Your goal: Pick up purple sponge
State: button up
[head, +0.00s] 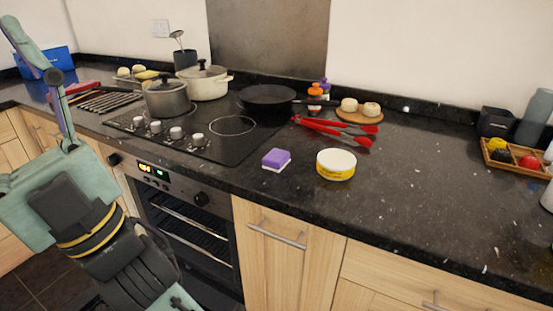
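The purple sponge (276,159) is a small block with a purple top and a pale lower layer. It lies flat on the dark granite counter (430,215), near the front edge and to the right of the hob. Nothing covers it. My arm fills the lower left of the head view, in front of the oven and well left of the sponge. Its dark end section shows there, but its fingertips cannot be made out clearly. I see nothing held, and nothing of mine touches the sponge.
A yellow-and-white round tub (336,164) stands just right of the sponge. Red-handled utensils (337,131) lie behind. The hob (205,130) carries pots and a black pan (267,98). A wooden tray (515,157) sits far right. The counter right of the tub is mostly clear.

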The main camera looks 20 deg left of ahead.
aim_at(275, 161)
jog(key=u, duration=0.45)
jog(key=k+l+u, duration=0.1)
jog(key=l+u, duration=0.2)
jog(key=k+l+u, duration=0.1)
jog(key=l+u, duration=0.2)
jog(key=k+l+u, duration=0.15)
jog(key=l+u, duration=0.15)
jog(key=k+l, duration=0.2)
jog(key=l, duration=0.15)
jog(key=k+l+u, duration=0.1)
jog(key=l, duration=0.3)
jog(key=k+l+u, duration=0.1)
jog(key=k+l, duration=0.2)
jog(key=i+l, duration=0.15)
jog(key=i, duration=0.25)
jog(key=i+l, duration=0.2)
jog(key=i, duration=0.15)
